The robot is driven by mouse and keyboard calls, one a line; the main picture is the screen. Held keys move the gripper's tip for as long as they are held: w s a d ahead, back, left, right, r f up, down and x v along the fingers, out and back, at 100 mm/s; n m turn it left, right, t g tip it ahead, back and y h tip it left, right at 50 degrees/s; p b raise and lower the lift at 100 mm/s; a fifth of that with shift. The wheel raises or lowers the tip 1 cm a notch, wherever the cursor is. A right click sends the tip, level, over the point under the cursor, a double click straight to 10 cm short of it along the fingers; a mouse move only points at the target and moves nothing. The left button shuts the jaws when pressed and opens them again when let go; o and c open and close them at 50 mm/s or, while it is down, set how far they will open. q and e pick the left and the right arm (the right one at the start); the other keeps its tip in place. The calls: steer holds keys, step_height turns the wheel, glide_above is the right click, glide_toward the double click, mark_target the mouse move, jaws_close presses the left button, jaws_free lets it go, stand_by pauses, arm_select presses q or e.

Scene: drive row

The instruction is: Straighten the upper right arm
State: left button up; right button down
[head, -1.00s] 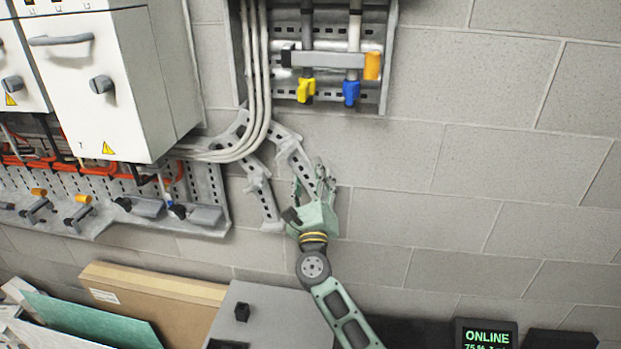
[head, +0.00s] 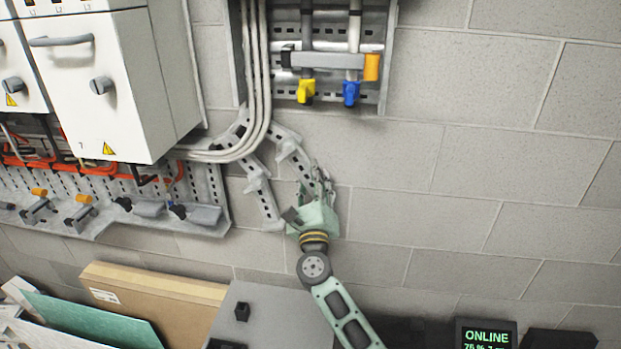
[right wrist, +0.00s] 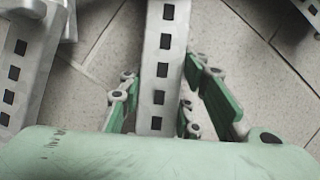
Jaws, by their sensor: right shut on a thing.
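The right slotted grey metal arm (head: 290,148) angles down and right from beside the cable bend, with a bend partway along it. My right gripper (head: 314,183), pale green, is shut on its lower end. In the right wrist view, the slotted bar (right wrist: 166,30) runs up between the fingers of my right gripper (right wrist: 160,85), one finger on each side. The gripper body hides the bar's near end. A second slotted arm (head: 262,192) hangs bent just to the left, apart from the gripper. My left gripper is not in view.
Grey cables (head: 258,90) curve beside the arms. A panel with yellow and blue levers (head: 351,92) is above, and a white cabinet (head: 110,60) upper left. A cardboard box (head: 150,290) and grey box (head: 270,315) stand below. The block wall at right is clear.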

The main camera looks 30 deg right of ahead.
steer(key=shift+s+d+r+n+y+p, duration=0.5)
steer(key=shift+n+p, duration=0.7)
steer(key=shift+p, duration=0.8)
steer(key=shift+s+d+r+n+y+p, duration=0.2)
steer(key=shift+d+r+n+y+p, duration=0.55)
steer(key=shift+p, duration=1.3)
steer(key=shift+s+d+r+n+y+p, duration=0.15)
steer(key=shift+s+r+n+y+p, duration=0.4)
steer(key=shift+n+p, duration=1.3)
steer(key=shift+w+d+r+n+g+p, duration=0.1)
steer(key=shift+d+r+n+g+p, duration=0.15)
steer(key=shift+p, duration=0.6)
steer(key=shift+a+f, duration=0.1)
steer(key=c, duration=1.3)
jaws_free()
steer(key=shift+o, duration=0.2)
